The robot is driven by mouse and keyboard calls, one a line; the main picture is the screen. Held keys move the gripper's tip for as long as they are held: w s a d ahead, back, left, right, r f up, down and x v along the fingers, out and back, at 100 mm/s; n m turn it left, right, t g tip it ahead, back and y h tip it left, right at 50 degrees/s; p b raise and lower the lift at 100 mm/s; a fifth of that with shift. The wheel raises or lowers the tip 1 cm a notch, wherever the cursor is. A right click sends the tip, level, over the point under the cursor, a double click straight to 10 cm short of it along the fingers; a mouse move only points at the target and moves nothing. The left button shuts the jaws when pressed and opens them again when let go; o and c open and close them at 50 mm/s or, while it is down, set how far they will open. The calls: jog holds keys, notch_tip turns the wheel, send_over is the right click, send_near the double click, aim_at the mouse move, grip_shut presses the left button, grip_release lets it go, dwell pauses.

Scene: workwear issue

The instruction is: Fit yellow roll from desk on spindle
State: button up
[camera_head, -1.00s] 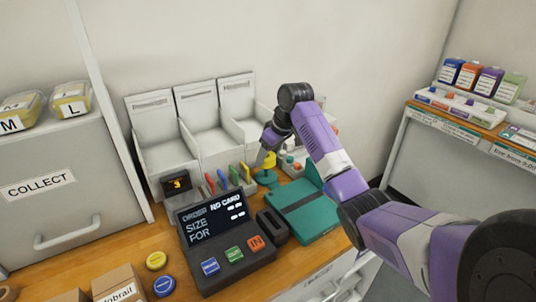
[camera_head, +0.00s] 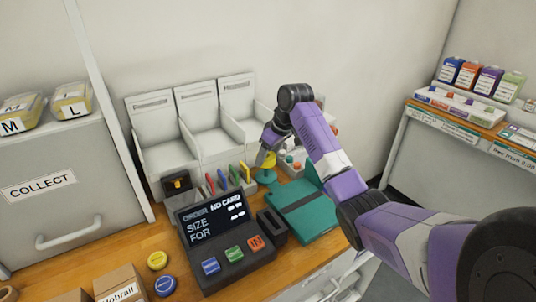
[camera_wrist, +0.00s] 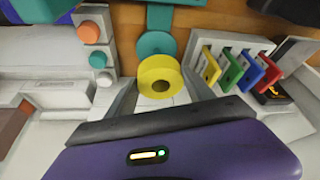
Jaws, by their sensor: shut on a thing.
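The yellow roll (camera_wrist: 160,80) is between the two fingers of my gripper (camera_wrist: 158,100) in the wrist view, with its round hole facing the camera. In the head view the roll (camera_head: 269,159) shows partly behind my gripper (camera_head: 265,156), which is shut on it. A round teal base (camera_head: 266,176), which looks like the spindle's, sits just below the roll on the desk. Its teal disc (camera_wrist: 153,43) shows just beyond the roll in the wrist view. I see no post clearly, and cannot tell whether the roll is around it or above it.
Coloured upright cards (camera_head: 233,175) stand left of my gripper, in front of white bins (camera_head: 205,130). A teal board (camera_head: 305,208) and a dark order terminal (camera_head: 230,240) are nearer.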

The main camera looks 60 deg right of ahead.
jog(key=shift+f+b, duration=1.05)
jog(key=shift+f, duration=1.65)
dwell(0.9)
dwell(0.3)
jog(key=o, duration=1.5)
jog(key=shift+r+p, duration=4.05)
jog(key=shift+r, duration=0.45)
